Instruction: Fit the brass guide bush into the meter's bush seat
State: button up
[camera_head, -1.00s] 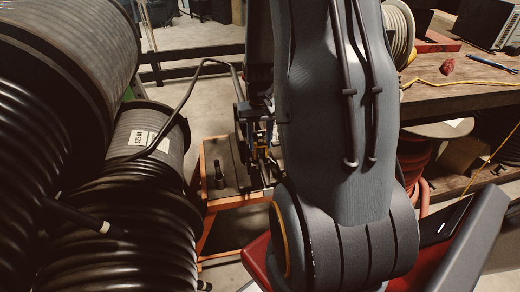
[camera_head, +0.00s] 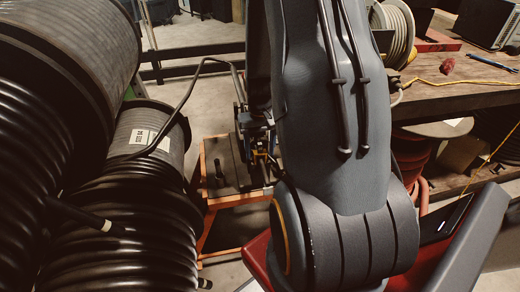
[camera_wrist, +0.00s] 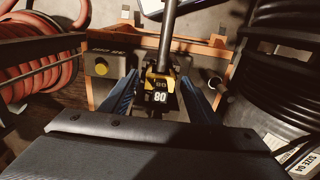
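The brass guide bush cannot be made out for certain in either view. In the wrist view, the two blue fingers of my gripper (camera_wrist: 160,82) stand apart on either side of a yellow and black unit (camera_wrist: 159,97) marked "80", which may be the meter. Whether the fingers touch anything is unclear, since the dark housing in front hides part of them. A dark rod (camera_wrist: 167,42) rises behind the unit. In the head view my gripper (camera_head: 257,133) is small and partly hidden by my arm, above the orange-framed bench. The bush seat cannot be seen clearly.
The orange-framed bench (camera_head: 210,245) carries a short black post (camera_head: 219,172). Large black hose reels (camera_head: 65,50) crowd the left. A wooden workbench (camera_head: 445,95) stands at the right.

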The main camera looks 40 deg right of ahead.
notch_tip(320, 180, up, 12)
jog(key=shift+r+b, duration=0.1)
jog(key=shift+b, duration=1)
jog(key=s+a+n, duration=0.2)
jog(key=s+a, duration=0.1)
jog(key=a, duration=0.7)
jog(key=s+a+r+n+t, duration=0.1)
jog(key=s+a+n, duration=0.2)
jog(key=a, duration=0.8)
jog(key=shift+s+a, duration=0.2)
jog(key=shift+s, duration=0.4)
